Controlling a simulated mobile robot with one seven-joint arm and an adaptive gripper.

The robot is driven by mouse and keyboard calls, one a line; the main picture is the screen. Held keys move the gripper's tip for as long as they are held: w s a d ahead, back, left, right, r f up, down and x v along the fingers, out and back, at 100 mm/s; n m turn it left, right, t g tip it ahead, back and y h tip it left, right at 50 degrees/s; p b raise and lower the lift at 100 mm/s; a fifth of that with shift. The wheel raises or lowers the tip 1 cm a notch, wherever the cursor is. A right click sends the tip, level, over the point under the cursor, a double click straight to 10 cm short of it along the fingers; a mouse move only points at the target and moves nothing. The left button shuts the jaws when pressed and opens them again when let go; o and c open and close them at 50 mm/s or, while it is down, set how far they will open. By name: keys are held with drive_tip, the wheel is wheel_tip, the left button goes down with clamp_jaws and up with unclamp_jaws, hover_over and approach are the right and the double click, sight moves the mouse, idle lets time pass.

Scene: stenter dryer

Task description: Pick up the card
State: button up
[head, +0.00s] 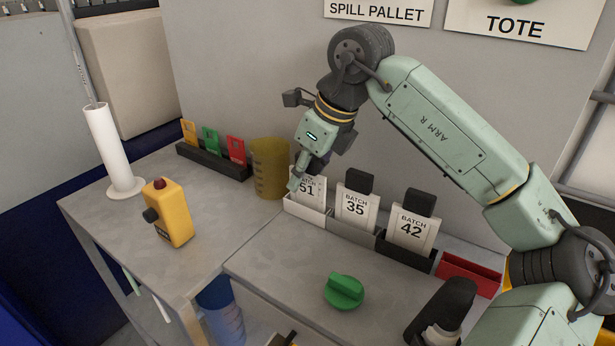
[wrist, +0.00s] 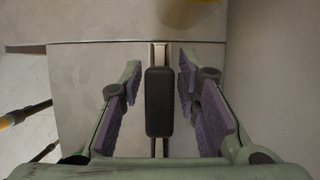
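Three white cards with black grips on top stand upright in a row of holders: BATCH 51 (head: 310,190), BATCH 35 (head: 355,208) and BATCH 42 (head: 411,232). My gripper (head: 297,180) is at the BATCH 51 card, pointing down and partly covering it. In the wrist view my gripper (wrist: 160,82) is open. A black grip (wrist: 159,102) lies between its purple-padded fingers, with a gap on both sides. The card's thin edge shows beyond the grip. In the head view the BATCH 51 grip is hidden by my gripper.
An amber beaker (head: 270,168) stands just left of the BATCH 51 holder. A black rack (head: 214,162) with coloured tags is farther left. A red holder (head: 468,274) is empty at right. A green knob (head: 343,291) and a yellow box (head: 168,214) are in front.

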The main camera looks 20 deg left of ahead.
drive_tip(key=shift+x, duration=0.8)
drive_tip(key=shift+c, duration=0.4)
clamp_jaws()
